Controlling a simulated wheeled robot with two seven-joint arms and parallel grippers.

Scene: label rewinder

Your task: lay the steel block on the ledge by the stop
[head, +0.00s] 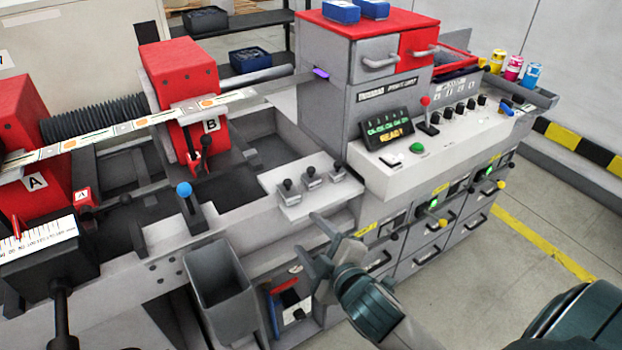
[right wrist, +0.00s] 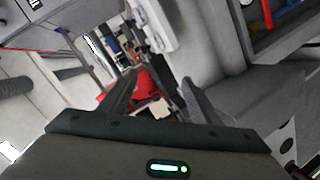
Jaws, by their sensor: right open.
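I cannot pick out the steel block for certain in either view. I also cannot tell for certain which edge is the ledge by the stop; a pale grey plate with small black-knobbed fittings (head: 310,186) lies on the machine's front deck. My right gripper (head: 313,237) is open in front of and below that plate, with its fingers pointing toward the machine front. In the right wrist view both fingers (right wrist: 155,95) stand apart, and I see nothing held between them. My left gripper is not in view.
A grey open bin (head: 218,285) hangs on the machine front, left of my right gripper. A control panel (head: 440,135) and grey drawers (head: 432,245) stand to the right. Red units A (head: 32,140) and B (head: 180,90) carry the label strip. The floor at right is free.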

